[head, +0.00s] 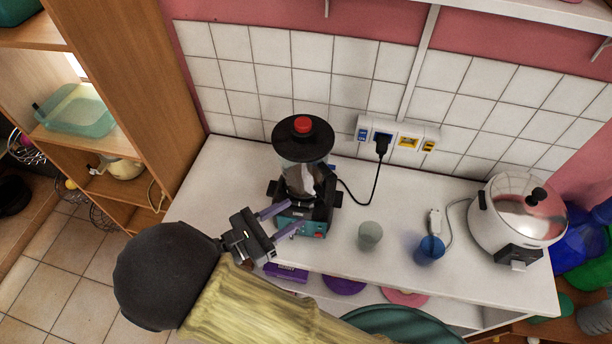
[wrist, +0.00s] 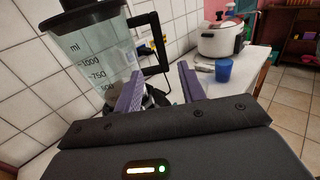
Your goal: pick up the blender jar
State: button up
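The blender stands upright on the white counter in the head view. Its clear jar (head: 291,180) has a black lid with a red cap and sits on a dark base (head: 318,228) with a teal front. In the wrist view the jar (wrist: 98,62) shows ml marks and a black handle (wrist: 160,40) on its right side. My gripper (head: 290,217) is open at the front left of the blender, its two purple fingers apart. In the wrist view the handle's lower part appears between the fingertips (wrist: 159,69); I cannot tell whether they touch it. Nothing is held.
A grey cup (head: 369,236) and a blue cup (head: 429,250) stand right of the blender. A white cooker (head: 517,222) is at the counter's right end. A black cord runs from the blender to the wall socket (head: 398,134). A wooden shelf (head: 140,70) stands at the left.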

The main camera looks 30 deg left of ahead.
aim_at(326, 195)
jog(key=p+x, duration=0.3)
jog(key=x, duration=0.4)
jog(key=shift+w+d+r, duration=0.15)
jog(key=shift+d, duration=0.05)
jog(key=shift+w+d, duration=0.2)
jog(key=shift+w, duration=0.2)
jog(key=shift+w+d+p, duration=0.25)
jog(key=shift+w+p, duration=0.2)
jog(key=shift+p, duration=0.05)
jog(key=p+x, duration=0.2)
jog(key=x, duration=0.1)
jog(key=shift+w, duration=0.1)
jog(key=shift+w+d+f, duration=0.25)
jog(key=shift+w+f, duration=0.05)
jog(key=shift+w, duration=0.1)
jog(key=shift+c, duration=0.2)
grip_shut()
